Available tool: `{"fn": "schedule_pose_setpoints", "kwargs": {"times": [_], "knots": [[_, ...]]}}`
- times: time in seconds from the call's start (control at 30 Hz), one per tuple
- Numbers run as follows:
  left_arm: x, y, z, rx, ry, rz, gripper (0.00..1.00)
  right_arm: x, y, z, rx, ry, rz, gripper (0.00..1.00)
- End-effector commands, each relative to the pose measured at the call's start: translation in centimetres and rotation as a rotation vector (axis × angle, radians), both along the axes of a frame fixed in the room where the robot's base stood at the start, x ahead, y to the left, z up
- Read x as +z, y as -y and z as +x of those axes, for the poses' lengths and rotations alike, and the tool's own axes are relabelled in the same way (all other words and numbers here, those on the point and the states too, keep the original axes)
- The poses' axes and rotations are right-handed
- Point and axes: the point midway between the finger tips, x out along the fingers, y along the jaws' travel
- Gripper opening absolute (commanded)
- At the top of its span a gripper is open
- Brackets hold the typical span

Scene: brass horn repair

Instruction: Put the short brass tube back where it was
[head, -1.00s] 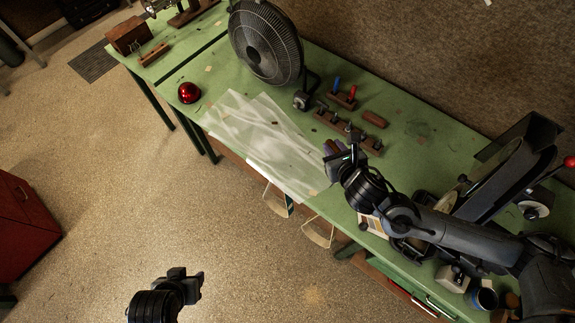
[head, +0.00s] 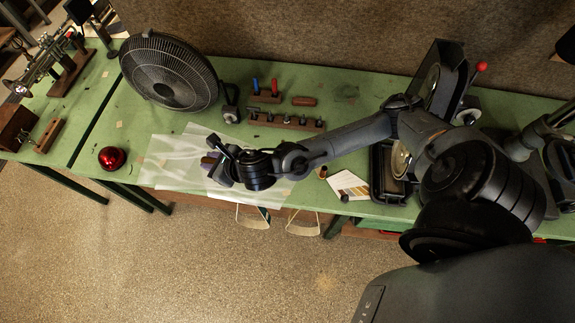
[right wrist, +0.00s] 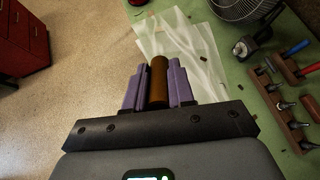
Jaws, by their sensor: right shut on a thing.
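The short brass tube (right wrist: 158,82) is brown-gold in the right wrist view and stands between the two purple fingers of my right gripper (right wrist: 157,88). The fingers are shut on it. In the head view my right gripper (head: 212,163) is over the translucent sheet (head: 165,172) near the bench's front edge, and the tube cannot be made out there. I cannot tell how high the tube is above the sheet. My left gripper is not in view.
A black fan (head: 170,72) stands behind the sheet on the green bench (head: 350,95). A wooden tool rack (head: 287,121) and a block with blue and red tools (head: 265,96) are to its right. A red dome (head: 112,158) is at left. A brass horn (head: 42,66) is at far left.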

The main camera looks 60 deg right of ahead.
Motion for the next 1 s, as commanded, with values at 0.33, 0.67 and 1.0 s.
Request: {"fn": "schedule_pose_setpoints", "kwargs": {"times": [0.33, 0.67, 1.0], "knots": [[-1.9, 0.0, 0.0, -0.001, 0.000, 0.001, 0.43, -5.0, 3.7, -1.0, 0.008, -0.142, -0.008, 0.00], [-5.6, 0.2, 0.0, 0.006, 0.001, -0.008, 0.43, -16.1, 13.1, -8.2, -0.082, -0.531, 0.012, 0.00], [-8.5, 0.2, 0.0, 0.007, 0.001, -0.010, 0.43, -20.7, 24.0, -19.3, -0.385, -0.869, 0.159, 0.00]]}}
